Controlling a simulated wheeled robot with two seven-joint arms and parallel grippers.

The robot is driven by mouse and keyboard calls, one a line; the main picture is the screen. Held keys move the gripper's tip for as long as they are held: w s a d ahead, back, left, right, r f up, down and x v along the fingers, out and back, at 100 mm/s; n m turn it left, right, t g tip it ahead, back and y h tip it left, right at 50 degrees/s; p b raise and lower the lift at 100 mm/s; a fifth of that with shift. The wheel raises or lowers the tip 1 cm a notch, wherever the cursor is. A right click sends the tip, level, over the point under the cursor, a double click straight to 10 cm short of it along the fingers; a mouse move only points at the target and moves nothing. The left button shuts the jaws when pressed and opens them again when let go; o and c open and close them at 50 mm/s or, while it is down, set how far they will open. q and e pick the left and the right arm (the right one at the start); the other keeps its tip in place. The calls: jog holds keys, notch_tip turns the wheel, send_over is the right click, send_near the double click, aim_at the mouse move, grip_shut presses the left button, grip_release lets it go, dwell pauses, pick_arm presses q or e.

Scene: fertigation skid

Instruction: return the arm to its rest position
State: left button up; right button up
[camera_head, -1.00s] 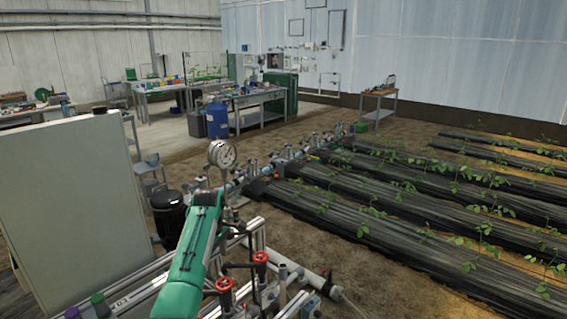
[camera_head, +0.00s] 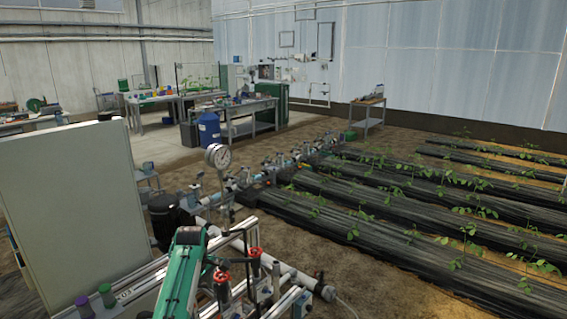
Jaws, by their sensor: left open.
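My left arm, green with a dark end, rises from the bottom edge over the skid's frame. My left gripper (camera_head: 190,236) is at its far end, small and dark, with jaws open; its fingers are hard to make out. I see nothing held in it. My right gripper is out of view.
A large pale cabinet panel (camera_head: 75,200) stands close on the left. A black cylinder (camera_head: 168,218) stands behind the arm. Purple and green caps (camera_head: 106,291) are at the lower left. Pipes and metal rails surround the arm. Covered plant beds (camera_head: 400,225) lie to the right.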

pick_arm(q)
jog(key=s+a+f+m+t, duration=0.1)
jog(key=s+f+m, duration=0.1)
jog(key=s+f, duration=0.35)
jog(key=s+a+f+m, duration=0.1)
jog(key=s+f+m, duration=0.2)
jog(key=s, duration=0.6)
jog(key=s+a+f+m+t, duration=0.15)
jog(key=s+f, duration=0.25)
jog(key=s, duration=0.4)
jog(key=s+d+r+m, duration=0.3)
jog(key=s+m, duration=0.1)
jog(key=s, duration=0.8)
jog(key=s+d+r+m, duration=0.25)
jog(key=s+m, duration=0.25)
jog(key=s, duration=0.8)
notch_tip(320, 180, down, 32)
jog(key=s, duration=0.1)
jog(key=s+a+f+g, duration=0.1)
jog(key=s+a+f, duration=0.1)
jog(key=s+f, duration=0.7)
jog(key=s+a+f+g+b, duration=0.1)
jog(key=s+f, duration=0.8)
jog(key=f, duration=0.1)
jog(key=shift+s+a, duration=0.35)
jog(key=shift+a, duration=0.05)
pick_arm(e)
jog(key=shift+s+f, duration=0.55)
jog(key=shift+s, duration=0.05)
